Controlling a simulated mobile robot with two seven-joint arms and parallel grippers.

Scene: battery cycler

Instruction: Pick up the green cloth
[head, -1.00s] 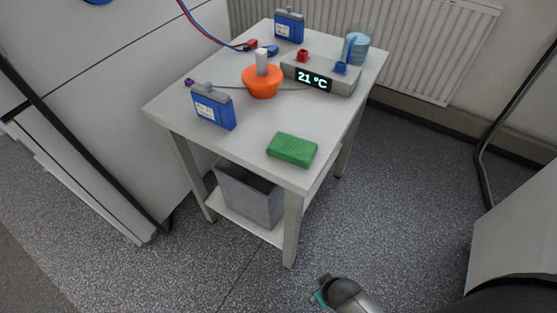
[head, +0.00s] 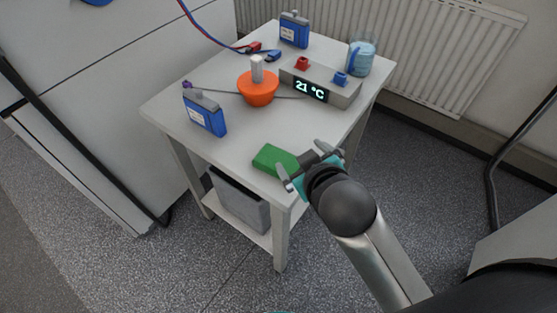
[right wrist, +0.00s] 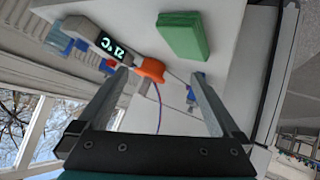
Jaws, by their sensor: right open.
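The green cloth (head: 270,158) is a folded, block-like bundle lying flat near the front right corner of the white table (head: 228,150). My right gripper (head: 303,160) is open and empty at the table's front right edge, beside the cloth, and hides its right end from the head. In the right wrist view, the cloth (right wrist: 185,36) lies beyond the two spread fingers (right wrist: 160,76), toward the top of the picture, not between them. My left gripper is not in view.
The table holds an orange bowl-like holder (head: 258,90), a display box reading 21 °C (head: 318,88), blue battery packs (head: 205,115) (head: 294,30), cables and a glass of bluish liquid (head: 360,58). A grey bin (head: 240,203) stands on the shelf below.

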